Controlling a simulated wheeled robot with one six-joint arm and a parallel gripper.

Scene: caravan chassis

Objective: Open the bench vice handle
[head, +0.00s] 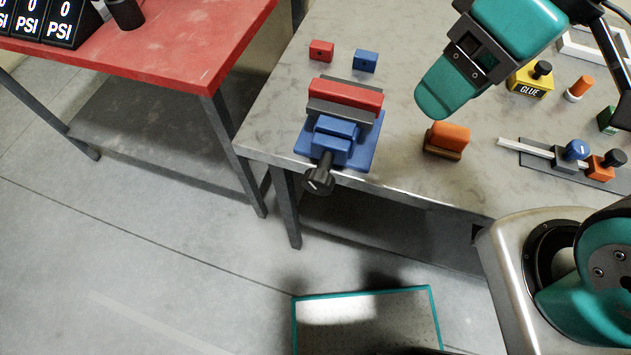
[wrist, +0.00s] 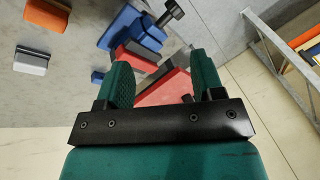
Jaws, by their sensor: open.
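The bench vice is blue with a red block between its grey jaws. It sits at the front left corner of the grey bench, its blue base (head: 366,153) flat on the top. Its black handle knob (head: 319,180) sticks out past the bench's front edge. In the wrist view the vice (wrist: 128,25) is beyond the fingers and its black handle (wrist: 171,12) is near the top. My gripper (head: 435,105) is in the air to the right of the vice, apart from it. The wrist view shows the two teal fingers (wrist: 160,72) spread with nothing gripped.
A red table (head: 180,50) stands to the left across a gap. Small red (head: 321,50) and blue (head: 365,61) blocks lie behind the vice. An orange block (head: 448,137) stands right of it. A yellow glue container (head: 531,82) and slider knobs (head: 577,150) are further right.

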